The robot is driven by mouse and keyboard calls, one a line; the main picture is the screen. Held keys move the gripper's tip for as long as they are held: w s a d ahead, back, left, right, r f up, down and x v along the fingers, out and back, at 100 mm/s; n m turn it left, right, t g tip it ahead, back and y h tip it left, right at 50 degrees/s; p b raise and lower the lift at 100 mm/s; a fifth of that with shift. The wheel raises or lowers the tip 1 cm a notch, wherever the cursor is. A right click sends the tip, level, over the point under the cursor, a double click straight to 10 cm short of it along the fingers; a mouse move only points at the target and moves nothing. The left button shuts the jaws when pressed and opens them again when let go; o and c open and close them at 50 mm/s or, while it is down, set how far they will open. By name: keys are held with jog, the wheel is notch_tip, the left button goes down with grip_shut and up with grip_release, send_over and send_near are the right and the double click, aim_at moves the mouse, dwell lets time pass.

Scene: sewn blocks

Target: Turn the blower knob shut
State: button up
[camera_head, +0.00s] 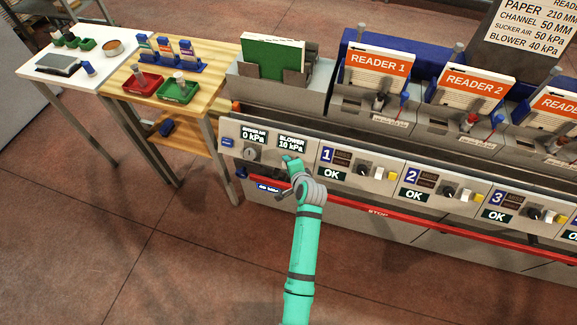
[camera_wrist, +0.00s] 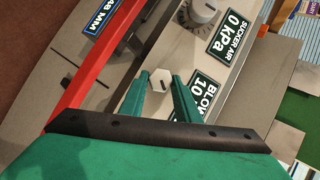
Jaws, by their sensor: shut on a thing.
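The blower knob (camera_wrist: 160,80) is a pale, six-sided knob with a dark slot mark, seen in the wrist view beside the blower display. My gripper (camera_wrist: 161,88) has one green finger on each side of the knob and is shut on it. In the head view my gripper (camera_head: 290,163) is at the panel just below the blower display (camera_head: 291,143), and it hides the knob. That display reads 10 kPa.
The sucker air knob (camera_head: 250,153) sits to the left, below its display (camera_head: 255,134) reading 0 kPa. A red stop bar (camera_head: 375,211) runs below the panel. Reader station panels (camera_head: 361,170) lie to the right. A wooden table (camera_head: 190,108) stands at left.

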jog(key=n, duration=0.1)
jog(key=n+g, duration=0.1)
jog(key=n+h, duration=0.1)
jog(key=shift+w+a+r+n+g, duration=0.15)
jog(key=shift+a+r+n+g, duration=0.1)
jog(key=shift+n+g, duration=0.15)
jog(key=shift+a+f+n+g+h, duration=0.1)
jog(key=shift+n+g+h, duration=0.5)
jog(key=shift+n, duration=0.6)
jog(key=o, duration=1)
jog(key=shift+o, duration=0.2)
jog(key=shift+r, duration=0.25)
jog(key=a+v, duration=0.1)
jog(key=v, duration=0.9)
jog(key=shift+d+r, duration=0.2)
jog(key=shift+d, duration=0.25)
